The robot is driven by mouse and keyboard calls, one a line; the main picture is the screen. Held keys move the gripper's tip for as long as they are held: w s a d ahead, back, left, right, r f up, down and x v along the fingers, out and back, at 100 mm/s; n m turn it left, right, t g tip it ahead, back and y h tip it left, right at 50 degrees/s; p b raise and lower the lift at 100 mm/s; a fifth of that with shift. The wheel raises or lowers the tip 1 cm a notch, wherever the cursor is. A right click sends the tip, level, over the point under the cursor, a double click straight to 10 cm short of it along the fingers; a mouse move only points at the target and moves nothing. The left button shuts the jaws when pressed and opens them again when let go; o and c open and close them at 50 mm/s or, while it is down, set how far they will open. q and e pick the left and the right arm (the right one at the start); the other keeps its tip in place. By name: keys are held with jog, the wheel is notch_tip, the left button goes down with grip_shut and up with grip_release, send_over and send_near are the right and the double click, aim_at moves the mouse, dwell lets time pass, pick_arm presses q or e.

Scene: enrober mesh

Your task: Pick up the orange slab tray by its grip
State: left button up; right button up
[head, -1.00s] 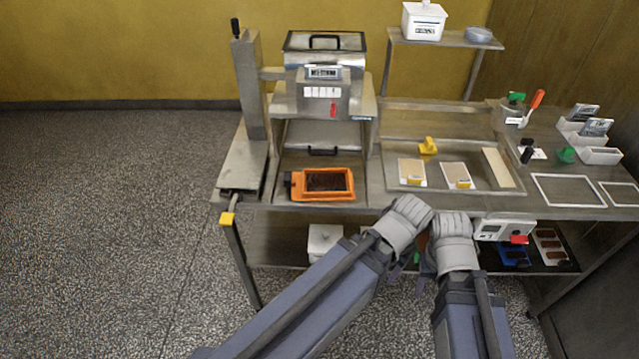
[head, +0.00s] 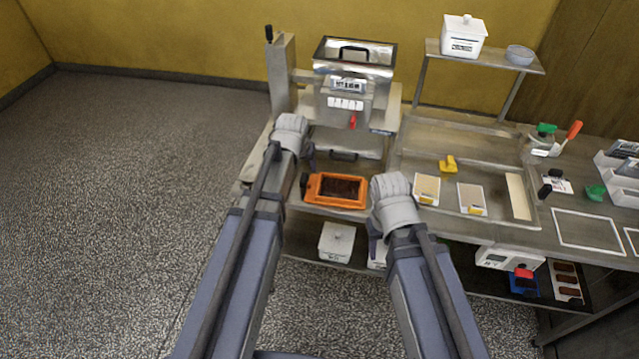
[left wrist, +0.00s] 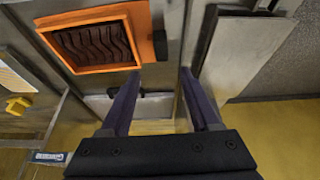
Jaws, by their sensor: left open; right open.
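The orange slab tray (head: 338,205) lies on the metal table below the machine, with a dark ribbed brown slab inside. Its dark grip (head: 304,184) sticks out on the tray's left side. In the left wrist view the tray rim (left wrist: 105,69) is at upper left and the dark grip (left wrist: 160,44) shows just past the fingertips. My left gripper (left wrist: 159,72) is open and empty, apart from the grip; in the head view its fingers (head: 308,156) are partly hidden by my wrist. My right gripper (head: 374,224) is open by the tray's right front, its fingers mostly hidden.
The machine (head: 350,85) stands right behind the tray. To the right, a shallow metal tray (head: 480,218) holds pale slabs and a yellow piece (head: 448,164). A white box (head: 336,243) sits on the lower shelf. The floor at left is clear.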

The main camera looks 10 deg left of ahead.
aim_at(304, 177)
pick_arm(q)
jog(key=shift+a, duration=0.25)
jog(key=b+x, duration=0.2)
jog(key=shift+w+f+b, duration=0.15)
jog(key=shift+f+b, duration=0.65)
jog(key=shift+b, duration=0.05)
jog(key=b+x, duration=0.2)
jog(key=s+b+x, duration=0.1)
jog(key=b+x, duration=0.1)
jog(key=shift+w+d+f, duration=0.15)
jog(key=shift+f, duration=0.2)
jog(key=shift+r, duration=0.1)
grip_shut()
